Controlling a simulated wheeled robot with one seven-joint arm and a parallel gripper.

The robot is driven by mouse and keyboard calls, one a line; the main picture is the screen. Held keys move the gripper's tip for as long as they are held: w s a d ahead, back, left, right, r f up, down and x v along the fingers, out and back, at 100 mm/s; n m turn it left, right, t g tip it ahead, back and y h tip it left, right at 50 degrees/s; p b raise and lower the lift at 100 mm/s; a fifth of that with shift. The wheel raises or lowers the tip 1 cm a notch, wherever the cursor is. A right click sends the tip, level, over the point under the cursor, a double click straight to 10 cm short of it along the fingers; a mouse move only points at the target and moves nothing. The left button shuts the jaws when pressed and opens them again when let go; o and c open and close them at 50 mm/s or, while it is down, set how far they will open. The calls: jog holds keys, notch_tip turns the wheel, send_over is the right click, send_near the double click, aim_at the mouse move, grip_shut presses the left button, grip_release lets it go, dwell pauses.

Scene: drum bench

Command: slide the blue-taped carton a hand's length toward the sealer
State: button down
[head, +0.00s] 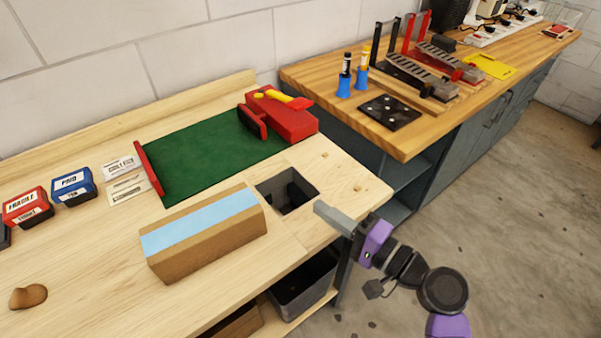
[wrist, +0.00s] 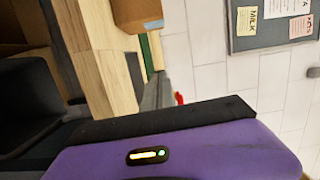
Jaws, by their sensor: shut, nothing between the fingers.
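The blue-taped carton (head: 205,247) is a long brown box with a light blue strip along its top. It lies on the wooden bench in front of the green mat, left of a square hole. Part of it shows at the top of the wrist view (wrist: 138,12). A red device with a yellow handle (head: 290,118), which looks like the sealer, stands at the mat's far right end. My gripper (head: 322,211) is shut and empty, at the bench's right front edge, right of the hole and apart from the carton. Its grey fingers show in the wrist view (wrist: 154,93).
The square hole (head: 287,190) opens between carton and gripper, with a grey bin (head: 303,288) below the bench. The green mat (head: 205,158) is bare. Red and blue stamps (head: 73,186) stand left, and a brown lump (head: 28,296) lies front left. A second bench (head: 420,130) stands right.

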aim_at(190, 255)
jog(key=shift+s+a+r+g+y, duration=0.1)
jog(key=shift+s+a+g+y, duration=0.2)
jog(key=shift+s+a+g, duration=0.15)
jog(key=w+a+p, duration=0.1)
jog(key=a, duration=0.2)
jog(key=w+a+p, duration=0.1)
jog(key=w+a, duration=0.1)
jog(key=a, duration=0.1)
jog(key=w+a, duration=0.1)
jog(key=a, duration=0.3)
jog(key=shift+w+p, duration=0.4)
jog(key=shift+s+a, duration=0.2)
jog(key=shift+a, duration=0.15)
jog(key=shift+s+a, duration=0.2)
jog(key=shift+a, duration=0.05)
jog(key=s+a+p, duration=0.1)
jog(key=s+a, duration=0.2)
jog(key=a, duration=0.1)
jog(key=s+a+p, duration=0.1)
jog(key=s+a, duration=0.2)
jog(key=a, duration=0.2)
jog(key=s+a, duration=0.3)
jog(key=a, duration=0.2)
jog(key=shift+s+p, duration=0.15)
jog(key=shift+p, duration=0.25)
jog(key=shift+s+a, duration=0.25)
jog(key=shift+a, duration=0.05)
